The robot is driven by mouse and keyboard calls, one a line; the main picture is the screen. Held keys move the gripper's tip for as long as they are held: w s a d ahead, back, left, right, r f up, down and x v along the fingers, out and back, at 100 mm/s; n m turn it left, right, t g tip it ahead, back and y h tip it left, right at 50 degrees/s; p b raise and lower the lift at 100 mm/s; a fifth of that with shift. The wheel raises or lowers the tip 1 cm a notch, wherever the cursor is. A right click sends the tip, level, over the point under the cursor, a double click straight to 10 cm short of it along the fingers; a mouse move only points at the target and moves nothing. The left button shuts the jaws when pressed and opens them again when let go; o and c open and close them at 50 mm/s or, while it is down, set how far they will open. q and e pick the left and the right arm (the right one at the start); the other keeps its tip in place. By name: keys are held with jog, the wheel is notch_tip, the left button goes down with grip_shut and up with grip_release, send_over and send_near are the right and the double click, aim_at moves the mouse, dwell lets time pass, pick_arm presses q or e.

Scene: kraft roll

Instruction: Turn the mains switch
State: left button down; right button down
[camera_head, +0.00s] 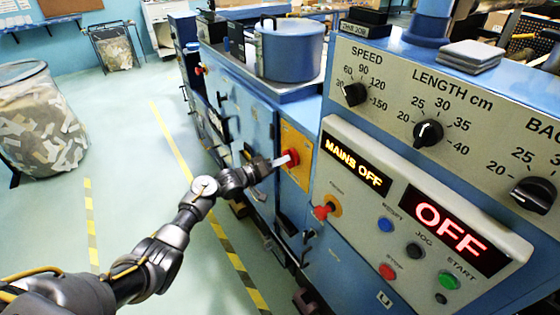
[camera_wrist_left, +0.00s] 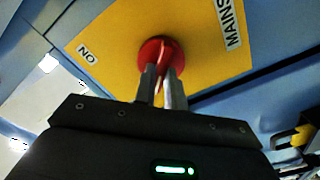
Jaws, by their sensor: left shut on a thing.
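The mains switch (camera_head: 291,157) is a red rotary knob on a yellow plate (camera_head: 296,139) on the blue machine's side. In the left wrist view the red knob (camera_wrist_left: 158,52) sits on the yellow plate (camera_wrist_left: 205,50) between the labels "ON" and "MAINS". My left gripper (camera_head: 283,161) reaches the knob from the left. In the left wrist view its two fingers (camera_wrist_left: 161,80) are shut on the knob's raised grip, one on each side. A display (camera_head: 355,163) reads "MAINS OFF". My right gripper is not in view.
Dials line the upper panel. A blue pot (camera_head: 290,50) stands on the machine. A waste bag (camera_head: 40,125) stands at left. The floor between is clear.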

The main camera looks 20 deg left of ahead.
pick_arm(q)
jog(key=shift+r, duration=0.15)
jog(key=c, duration=1.5)
grip_release()
jog(key=shift+o, duration=0.2)
jog(key=b+v, duration=0.2)
jog(key=v, duration=0.8)
jog(key=shift+s+a, duration=0.25)
jog(key=shift+a, duration=0.05)
